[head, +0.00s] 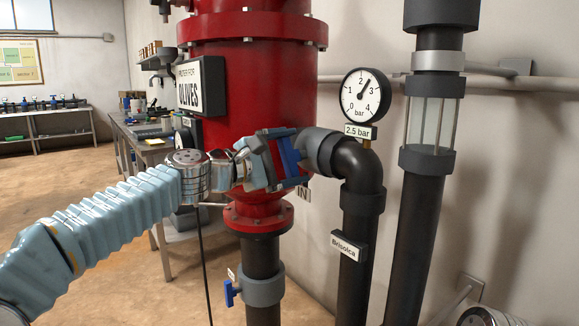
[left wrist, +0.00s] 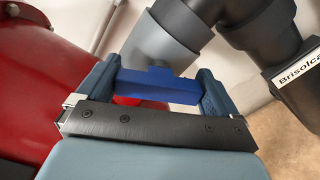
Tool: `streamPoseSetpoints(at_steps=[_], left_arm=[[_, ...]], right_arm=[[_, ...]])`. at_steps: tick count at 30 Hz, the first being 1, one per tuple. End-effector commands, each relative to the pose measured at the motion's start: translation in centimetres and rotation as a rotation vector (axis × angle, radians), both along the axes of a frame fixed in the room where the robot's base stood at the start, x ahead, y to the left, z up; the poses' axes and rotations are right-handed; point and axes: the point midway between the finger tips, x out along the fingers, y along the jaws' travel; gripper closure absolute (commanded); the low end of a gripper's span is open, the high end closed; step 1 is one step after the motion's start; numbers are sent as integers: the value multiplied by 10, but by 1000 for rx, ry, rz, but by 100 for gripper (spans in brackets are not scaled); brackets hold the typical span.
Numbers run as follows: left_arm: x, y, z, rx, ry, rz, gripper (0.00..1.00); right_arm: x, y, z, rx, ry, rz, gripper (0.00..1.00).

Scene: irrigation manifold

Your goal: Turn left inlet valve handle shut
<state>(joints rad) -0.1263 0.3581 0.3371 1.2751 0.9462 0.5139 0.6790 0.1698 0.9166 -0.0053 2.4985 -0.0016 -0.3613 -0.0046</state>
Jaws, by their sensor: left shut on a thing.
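The blue inlet valve handle (head: 290,157) is at the grey valve body (head: 319,150), where the inlet pipe meets the red filter tank. My left gripper (head: 277,160) is shut on this handle. In the left wrist view the blue handle (left wrist: 158,87) spans the gap between the two fingers, with the grey valve body (left wrist: 166,42) just beyond it. In the head view the gripper hides part of the handle. I cannot tell the handle's exact angle to the pipe. My right gripper is not in view.
The red tank (head: 250,80) stands close behind my left gripper. A pressure gauge (head: 365,95) is above the black inlet pipe (head: 356,230), which carries a "Brisolca" label. Another blue handle (head: 229,293) is on the lower pipe. A workbench (head: 150,135) stands behind, left.

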Motion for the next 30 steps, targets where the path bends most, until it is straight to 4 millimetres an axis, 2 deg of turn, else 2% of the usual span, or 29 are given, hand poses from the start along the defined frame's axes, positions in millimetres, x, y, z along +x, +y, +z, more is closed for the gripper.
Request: streamPoseSetpoints(at_steps=[3, 15, 30], left_arm=[[-1, -1, -4, 61, -84, -2, 36], [0, -1, -5, 223, -305, -2, 36], [-1, -2, -5, 283, -383, -5, 36]], right_arm=[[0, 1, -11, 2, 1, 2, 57], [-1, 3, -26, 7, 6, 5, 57], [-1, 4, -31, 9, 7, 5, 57]])
